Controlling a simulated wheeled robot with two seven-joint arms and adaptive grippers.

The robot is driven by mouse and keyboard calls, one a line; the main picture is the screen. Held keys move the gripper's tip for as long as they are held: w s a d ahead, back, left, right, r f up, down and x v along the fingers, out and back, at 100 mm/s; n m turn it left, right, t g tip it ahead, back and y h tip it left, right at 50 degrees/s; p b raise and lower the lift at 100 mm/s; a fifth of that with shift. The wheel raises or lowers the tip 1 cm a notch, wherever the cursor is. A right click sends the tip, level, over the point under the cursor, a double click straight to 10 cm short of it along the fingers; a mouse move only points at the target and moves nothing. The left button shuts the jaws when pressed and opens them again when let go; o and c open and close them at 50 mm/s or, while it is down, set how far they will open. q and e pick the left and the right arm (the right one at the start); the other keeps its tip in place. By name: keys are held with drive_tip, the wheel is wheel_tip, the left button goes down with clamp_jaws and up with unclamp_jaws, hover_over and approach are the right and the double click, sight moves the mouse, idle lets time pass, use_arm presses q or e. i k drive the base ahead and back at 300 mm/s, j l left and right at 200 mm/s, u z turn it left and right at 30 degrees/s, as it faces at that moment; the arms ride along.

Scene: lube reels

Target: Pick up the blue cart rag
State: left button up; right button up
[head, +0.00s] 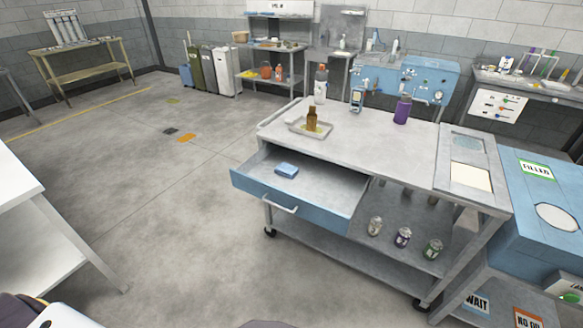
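A small folded blue rag (286,169) lies in the open drawer (330,185) of the grey cart (385,130), toward the drawer's left part. The drawer has a blue front with a grey handle and is pulled out toward me. Nothing covers the rag. Neither of my grippers shows in the head view; only parts that look like my own body show at the bottom edge.
On the cart top stand a tray (296,127) holding a brown bottle (311,118), a purple bottle (402,109) and a clear bottle (320,84). Several jars stand on its lower shelf. A white table (18,190) is at left; a blue bin (545,195) is at right. Floor between is clear.

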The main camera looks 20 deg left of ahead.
sight(289, 171)
drive_tip(key=i+l+u, duration=0.1)
drive_tip(key=l, duration=0.25)
drive_tip(key=i+l+u, duration=0.1)
drive_tip(key=i+l, duration=0.25)
drive_tip(key=i+l+u, duration=0.1)
drive_tip(key=l, duration=0.25)
drive_tip(key=i+l+u, duration=0.1)
drive_tip(key=i+l, duration=0.35)
drive_tip(key=l, duration=0.3)
drive_tip(key=i+l+u, duration=0.15)
drive_tip(key=l, duration=0.25)
